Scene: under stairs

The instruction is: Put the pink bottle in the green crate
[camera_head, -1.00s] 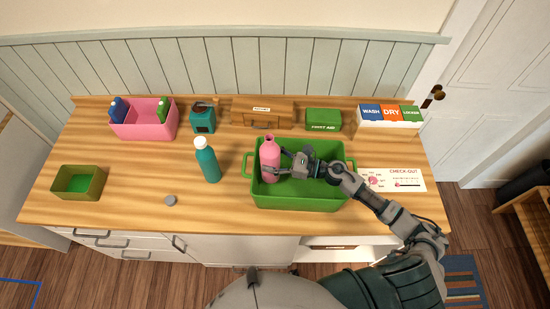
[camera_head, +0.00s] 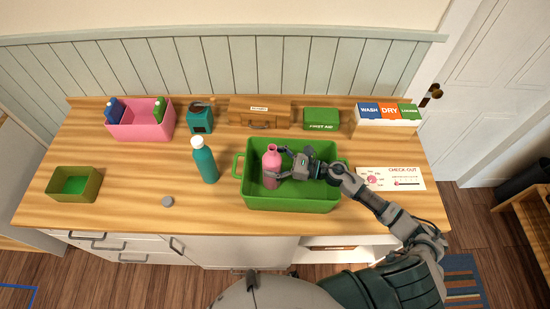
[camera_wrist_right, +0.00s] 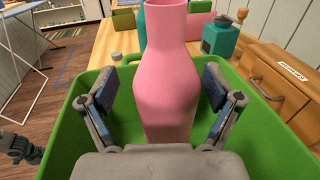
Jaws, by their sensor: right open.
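The pink bottle (camera_head: 271,165) stands upright inside the green crate (camera_head: 290,203), in its left part. In the right wrist view the bottle (camera_wrist_right: 168,80) rises in the middle, with the green crate wall (camera_wrist_right: 70,110) around it. My right gripper (camera_head: 281,166) reaches into the crate from the right. Its fingers (camera_wrist_right: 160,100) are open, one on each side of the bottle, with gaps between pads and bottle. The bottle's base is hidden.
A teal bottle with a white cap (camera_head: 204,160) stands left of the crate. A grey disc (camera_head: 167,201) and an olive box (camera_head: 74,185) are further left.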

